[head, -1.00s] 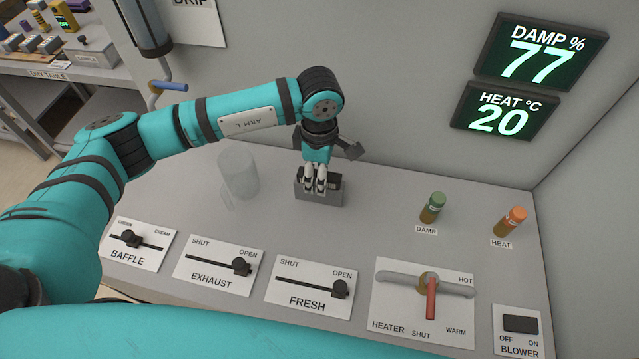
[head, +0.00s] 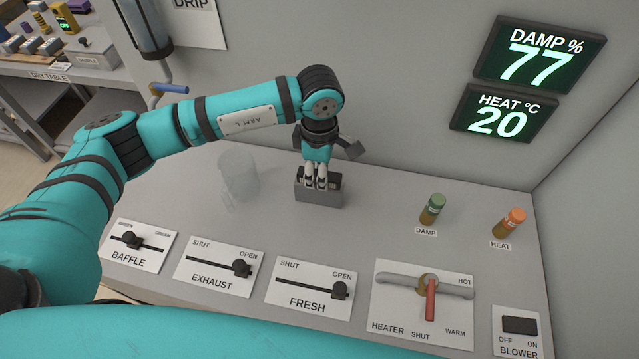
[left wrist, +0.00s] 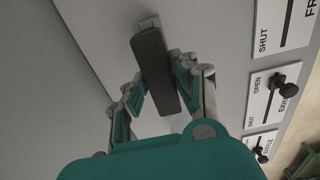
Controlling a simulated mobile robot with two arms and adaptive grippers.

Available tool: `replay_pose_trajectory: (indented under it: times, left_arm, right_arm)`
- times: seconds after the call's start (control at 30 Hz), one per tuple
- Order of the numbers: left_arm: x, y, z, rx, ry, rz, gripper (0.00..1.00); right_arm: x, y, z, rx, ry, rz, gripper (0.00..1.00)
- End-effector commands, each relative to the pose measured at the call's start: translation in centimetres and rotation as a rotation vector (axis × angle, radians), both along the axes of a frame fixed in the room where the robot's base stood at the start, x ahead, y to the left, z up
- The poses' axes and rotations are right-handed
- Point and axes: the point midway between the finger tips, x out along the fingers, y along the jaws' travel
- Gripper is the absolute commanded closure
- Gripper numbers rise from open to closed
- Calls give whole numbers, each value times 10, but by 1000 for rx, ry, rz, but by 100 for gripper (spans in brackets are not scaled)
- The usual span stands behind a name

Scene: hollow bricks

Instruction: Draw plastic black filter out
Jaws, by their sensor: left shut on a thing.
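The black filter (head: 336,182) sits at the top of a small grey holder (head: 319,197) on the bench. My left gripper (head: 315,183) reaches down over it from above, with its fingers on the filter. In the left wrist view, the filter shows as a long dark slab (left wrist: 156,72) between the two fingers, and the gripper is shut on it. How far the filter sits inside the holder is hidden by the fingers and the holder walls. My right gripper is not in view.
A clear cup (head: 239,175) stands left of the holder. Green-capped (head: 432,209) and orange-capped (head: 509,223) vials stand to the right. Slider panels (head: 309,288) and the heater valve (head: 428,290) line the front. The bench between holder and vials is clear.

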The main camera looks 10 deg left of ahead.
Motion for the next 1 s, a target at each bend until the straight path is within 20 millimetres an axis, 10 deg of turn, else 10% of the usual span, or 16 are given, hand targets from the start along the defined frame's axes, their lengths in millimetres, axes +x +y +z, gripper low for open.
replay_pose_trajectory:
  times: [1.0]
  left_arm:
    - [0, 0, 32, 0, -1, 0, 100]
  right_arm:
    - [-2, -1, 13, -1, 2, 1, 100]
